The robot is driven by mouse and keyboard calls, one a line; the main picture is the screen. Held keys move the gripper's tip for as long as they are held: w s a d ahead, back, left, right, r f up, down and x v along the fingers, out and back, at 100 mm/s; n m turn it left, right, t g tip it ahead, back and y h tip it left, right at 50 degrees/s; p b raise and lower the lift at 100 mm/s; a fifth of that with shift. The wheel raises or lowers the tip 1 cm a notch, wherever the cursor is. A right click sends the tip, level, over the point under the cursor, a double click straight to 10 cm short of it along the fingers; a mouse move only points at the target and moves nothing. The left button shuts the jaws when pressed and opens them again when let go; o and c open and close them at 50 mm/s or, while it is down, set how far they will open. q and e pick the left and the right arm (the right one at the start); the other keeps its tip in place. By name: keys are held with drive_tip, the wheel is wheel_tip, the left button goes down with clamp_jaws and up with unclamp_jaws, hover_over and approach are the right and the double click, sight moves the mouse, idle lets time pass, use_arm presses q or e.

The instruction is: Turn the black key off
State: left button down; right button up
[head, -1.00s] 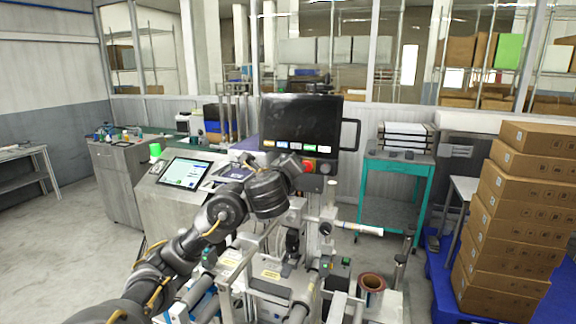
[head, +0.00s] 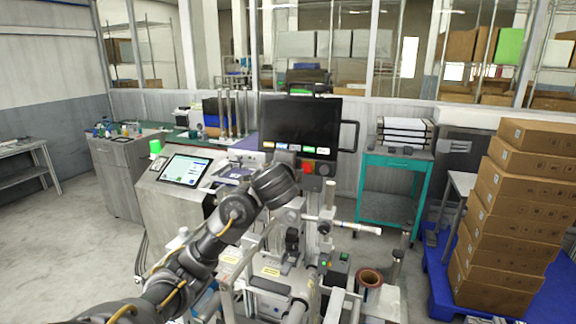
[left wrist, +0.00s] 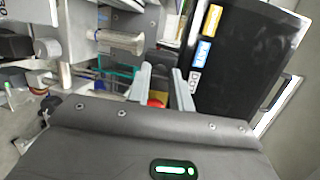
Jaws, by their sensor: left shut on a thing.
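The control panel below the dark monitor (head: 300,124) carries a red button (head: 307,167) and a round black knob (head: 325,169). My left gripper (head: 285,157) reaches the panel just left of the red button. In the left wrist view its two pale fingers (left wrist: 163,82) stand a small gap apart, with the red button (left wrist: 157,103) showing between them. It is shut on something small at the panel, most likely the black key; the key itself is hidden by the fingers. The black knob is visible right of the red button, clear of the fingers. My right gripper is not in view.
A tilted touchscreen (head: 185,169) stands left of my arm. The machine frame, with a horizontal rod (head: 350,227) and a brown reel (head: 370,278), lies below the panel. A teal cart (head: 395,161) and stacked cartons (head: 518,215) are at the right.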

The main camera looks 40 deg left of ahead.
use_arm(q)
drive_tip(key=shift+n, duration=0.3)
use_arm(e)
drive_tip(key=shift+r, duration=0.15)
use_arm(q)
drive_tip(key=c, duration=1.5)
unclamp_jaws()
